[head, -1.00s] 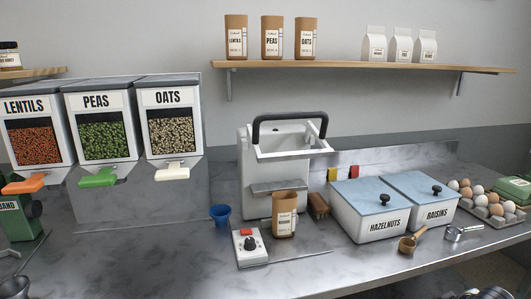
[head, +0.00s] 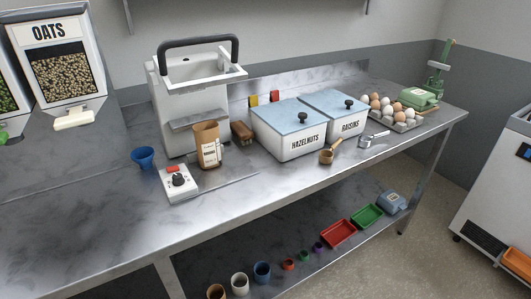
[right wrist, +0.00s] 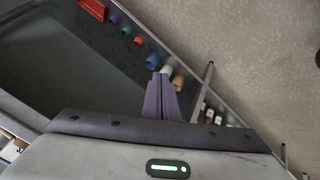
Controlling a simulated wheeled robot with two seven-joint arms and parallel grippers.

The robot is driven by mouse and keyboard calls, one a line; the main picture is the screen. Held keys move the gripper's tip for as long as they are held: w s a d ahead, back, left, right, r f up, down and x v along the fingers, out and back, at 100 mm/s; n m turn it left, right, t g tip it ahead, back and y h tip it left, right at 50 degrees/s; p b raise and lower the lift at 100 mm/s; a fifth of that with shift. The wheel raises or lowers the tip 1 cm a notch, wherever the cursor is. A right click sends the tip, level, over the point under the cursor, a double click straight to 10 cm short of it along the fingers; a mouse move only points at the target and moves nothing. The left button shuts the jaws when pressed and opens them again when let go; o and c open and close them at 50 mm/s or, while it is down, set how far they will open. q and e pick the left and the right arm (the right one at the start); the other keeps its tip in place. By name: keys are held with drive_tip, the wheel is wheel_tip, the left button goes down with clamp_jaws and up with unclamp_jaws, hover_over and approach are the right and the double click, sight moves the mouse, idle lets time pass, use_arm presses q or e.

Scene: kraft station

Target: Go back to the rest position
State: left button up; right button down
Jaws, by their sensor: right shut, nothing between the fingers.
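My right gripper (right wrist: 163,97) shows in the right wrist view with its purple fingers together and nothing between them. It points toward the lower shelf, where small coloured cups sit beyond the fingertips. Neither gripper shows in the head view now, and my left gripper is in no current view.
The steel counter (head: 75,225) holds a kraft bag (head: 207,148), a blue cup (head: 143,158), a white control box (head: 178,186), hazelnut (head: 290,130) and raisin bins (head: 337,115), and eggs (head: 385,105). A red tray (head: 339,232) lies below. A white cabinet (head: 495,200) stands right; open floor lies between.

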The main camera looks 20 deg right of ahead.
drive_tip(key=a+m+y, duration=0.1)
drive_tip(key=a+m, duration=0.5)
drive_tip(key=a, duration=1.1)
drive_tip(key=shift+s+f+m+t, duration=0.25)
drive_tip(key=shift+f+m+t, duration=0.05)
drive_tip(key=shift+f+t, duration=0.1)
